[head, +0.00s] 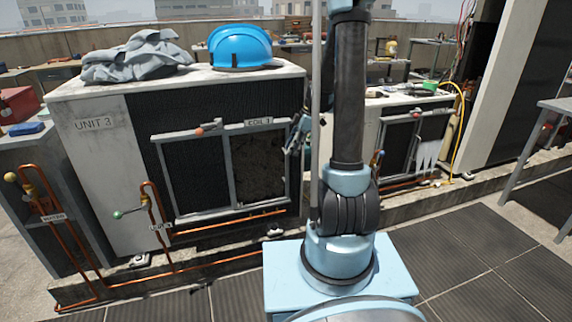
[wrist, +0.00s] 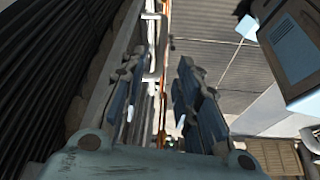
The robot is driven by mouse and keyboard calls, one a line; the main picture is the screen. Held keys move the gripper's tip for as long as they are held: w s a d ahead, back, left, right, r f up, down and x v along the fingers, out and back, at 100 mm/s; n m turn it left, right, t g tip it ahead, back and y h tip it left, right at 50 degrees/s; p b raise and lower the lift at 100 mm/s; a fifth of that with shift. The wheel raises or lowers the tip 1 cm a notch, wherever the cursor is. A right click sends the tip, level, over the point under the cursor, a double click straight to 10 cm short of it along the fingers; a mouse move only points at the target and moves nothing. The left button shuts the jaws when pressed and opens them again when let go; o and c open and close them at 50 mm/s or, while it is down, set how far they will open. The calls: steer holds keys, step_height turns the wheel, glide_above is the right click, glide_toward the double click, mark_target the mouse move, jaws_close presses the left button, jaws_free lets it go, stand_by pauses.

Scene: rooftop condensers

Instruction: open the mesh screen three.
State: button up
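The mesh screen on the unit marked "UNIT 3" (head: 93,124) is a grey-framed panel (head: 234,170) on the dark front face in the head view. Its left half is dark; its right half shows a brownish, rough surface. A red-tipped handle (head: 207,128) sits on the top rail beside a small coil label (head: 258,123). My gripper (head: 297,135) is at the right edge of this unit, right of the frame, partly hidden by my arm. In the wrist view my gripper (wrist: 160,80) has its two fingers apart with nothing clearly held between them. Contact with the frame cannot be told.
A blue hard hat (head: 240,47) and grey cloth (head: 135,57) lie on the unit. Copper pipes (head: 155,210) with valves run low in front. A second unit (head: 410,135) with a similar frame and white gloves (head: 428,152) stands right. Dark floor mats (head: 480,235) are clear at right.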

mark_target(286, 162)
steer(key=shift+x, duration=4)
jaws_close()
